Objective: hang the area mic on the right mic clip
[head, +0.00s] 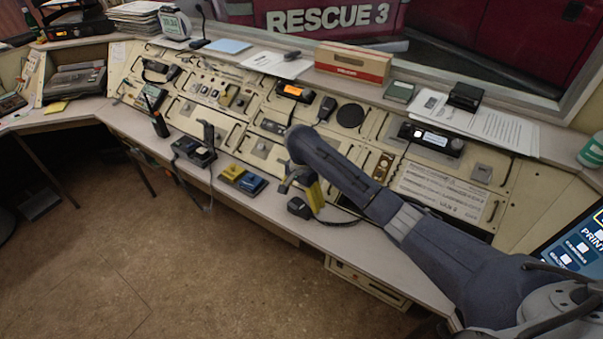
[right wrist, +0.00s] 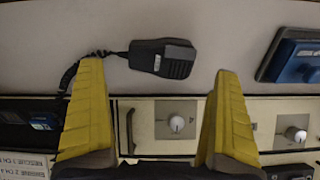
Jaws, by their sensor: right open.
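The black area mic (head: 299,208) lies on the desk's front ledge, its cord running off to the right in the head view. In the right wrist view the mic (right wrist: 162,58) lies between and just beyond the two yellow fingertips. My right gripper (head: 303,193) is open above the ledge, close to the mic; I see no contact. A small grey bracket (head: 480,173), perhaps the right mic clip, is on the console below the white-lit radio (head: 432,139). My left gripper is not in view.
Another black mic (head: 327,108) hangs beside the orange-lit radio (head: 295,92). Yellow and blue boxes (head: 243,180) and a black charger (head: 195,152) sit on the ledge left of my right gripper. The ledge right of the mic is mostly clear except for cord.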

